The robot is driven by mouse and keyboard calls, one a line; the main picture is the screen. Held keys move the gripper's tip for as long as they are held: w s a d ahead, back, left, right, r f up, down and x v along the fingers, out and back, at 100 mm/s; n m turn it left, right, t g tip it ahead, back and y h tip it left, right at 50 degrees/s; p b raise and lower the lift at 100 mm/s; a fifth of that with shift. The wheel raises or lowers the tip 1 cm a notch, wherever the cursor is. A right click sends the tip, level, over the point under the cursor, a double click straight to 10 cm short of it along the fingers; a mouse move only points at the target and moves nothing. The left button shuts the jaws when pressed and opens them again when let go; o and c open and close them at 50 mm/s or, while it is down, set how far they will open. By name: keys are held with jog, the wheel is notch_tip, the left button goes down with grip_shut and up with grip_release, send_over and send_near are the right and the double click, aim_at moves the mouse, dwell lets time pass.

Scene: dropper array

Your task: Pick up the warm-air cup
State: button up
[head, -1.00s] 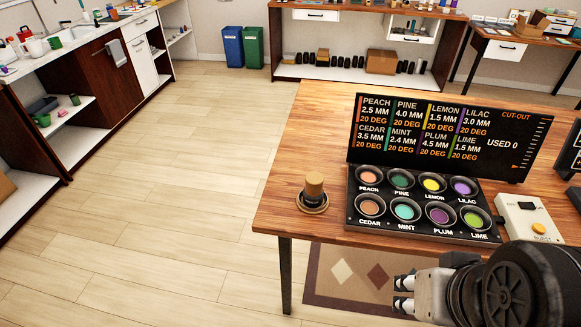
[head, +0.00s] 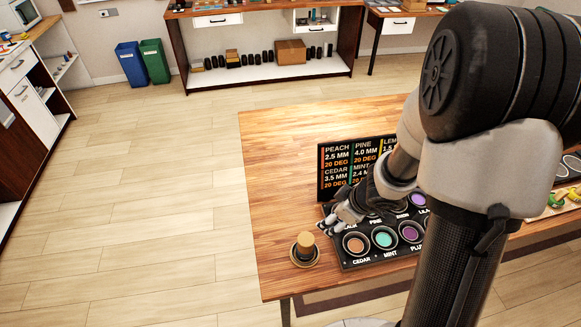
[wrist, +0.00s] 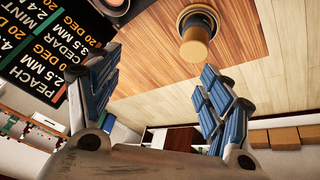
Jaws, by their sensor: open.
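A small upright tan cylinder with a dark foot, likely the warm-air cup (head: 305,242), stands on a round dark base on the wooden table, left of the colour wells. In the wrist view the cup (wrist: 195,42) shows at the top, right of centre, beyond the finger gap. My gripper (head: 343,213) is over the left end of the well tray, to the right of the cup and apart from it. In the wrist view my gripper (wrist: 160,64) has its blue-padded fingers wide apart with nothing between them.
The black well tray (head: 347,262) and the black display board (head: 328,190) stand close to the gripper; my arm hides their right part. The wooden table (head: 275,150) is clear to the left and behind. Green and yellow items (head: 560,197) lie at the right.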

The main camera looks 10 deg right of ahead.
aim_at(309, 240)
jog(key=shift+n+g+y, duration=0.4)
jog(key=shift+g+y, duration=0.2)
jog(key=shift+y, duration=0.3)
jog(key=a+f+b, duration=0.2)
jog(key=f, duration=0.2)
jog(key=a+f+b, duration=0.2)
jog(key=f, duration=0.2)
jog(key=a+f+b, duration=0.2)
jog(key=f+b, duration=0.1)
jog(key=f, duration=0.1)
jog(key=shift+w+f, duration=0.15)
jog(key=shift+w, duration=0.1)
jog(key=shift+w+a+f, duration=0.1)
jog(key=shift+w+f, duration=0.1)
jog(key=shift+f, duration=0.1)
jog(key=b+x, duration=0.4)
jog(key=x, duration=0.1)
jog(key=shift+s+f+b, duration=0.2)
jog(key=shift+f+b, duration=0.1)
jog(key=shift+b, duration=0.1)
jog(key=shift+r, duration=0.1)
jog(key=shift+d, duration=0.2)
jog(key=shift+c, duration=0.6)
jog(key=c, duration=1.2)
jog(key=shift+r, duration=0.1)
